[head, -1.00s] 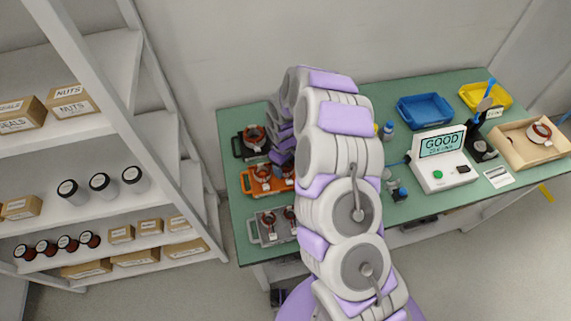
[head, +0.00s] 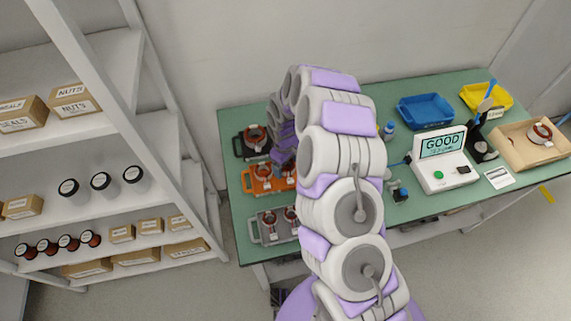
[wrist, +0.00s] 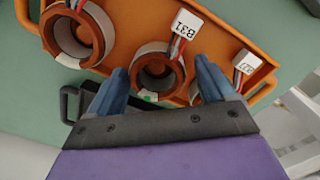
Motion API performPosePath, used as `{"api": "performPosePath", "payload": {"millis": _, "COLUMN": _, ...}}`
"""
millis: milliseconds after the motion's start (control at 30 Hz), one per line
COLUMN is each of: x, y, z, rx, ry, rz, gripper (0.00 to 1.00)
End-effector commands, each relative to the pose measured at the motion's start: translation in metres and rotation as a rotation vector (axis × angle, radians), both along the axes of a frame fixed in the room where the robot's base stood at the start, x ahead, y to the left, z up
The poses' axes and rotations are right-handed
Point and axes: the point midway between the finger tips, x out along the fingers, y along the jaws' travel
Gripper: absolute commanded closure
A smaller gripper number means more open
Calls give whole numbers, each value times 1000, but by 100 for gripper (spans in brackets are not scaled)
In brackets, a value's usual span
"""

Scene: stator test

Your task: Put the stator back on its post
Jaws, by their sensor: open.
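In the wrist view my gripper (wrist: 162,72) is open, its two blue fingers spread on either side of the middle stator (wrist: 152,80), which has a white tag reading B31 and a green mark on its rim. I cannot tell whether the fingers touch it. This stator sits in the orange tray (wrist: 128,15). A second stator (wrist: 72,38) is at the upper left of the tray, and a third, tagged B27 (wrist: 246,63), is partly hidden by the right finger. In the head view the orange tray (head: 247,181) shows left of my arm, which hides my gripper. The posts are hard to make out.
A black tray (head: 238,147) and a grey tray (head: 255,229) with stators flank the orange one. A tester (head: 443,160) reads GOOD. A wooden tray (head: 515,150) at right holds a stator (head: 541,131). Blue (head: 425,110) and yellow (head: 487,96) bins stand behind.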

Motion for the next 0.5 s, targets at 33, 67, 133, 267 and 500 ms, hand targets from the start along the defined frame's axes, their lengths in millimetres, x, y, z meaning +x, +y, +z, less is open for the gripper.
{"api": "performPosePath", "payload": {"millis": 33, "x": 0, "y": 0, "z": 3, "rx": 1, "ry": -1, "rz": 0, "gripper": 17}}
{"api": "performPosePath", "payload": {"millis": 67, "x": 0, "y": 0, "z": 5, "rx": 0, "ry": 0, "rz": 0, "gripper": 17}}
{"api": "performPosePath", "payload": {"millis": 133, "x": 0, "y": 0, "z": 8, "rx": 0, "ry": 0, "rz": 0, "gripper": 17}}
{"api": "performPosePath", "payload": {"millis": 267, "x": 0, "y": 0, "z": 14, "rx": 0, "ry": 0, "rz": 0, "gripper": 17}}
{"api": "performPosePath", "payload": {"millis": 500, "x": 0, "y": 0, "z": 25, "rx": -1, "ry": -1, "rz": 1, "gripper": 17}}
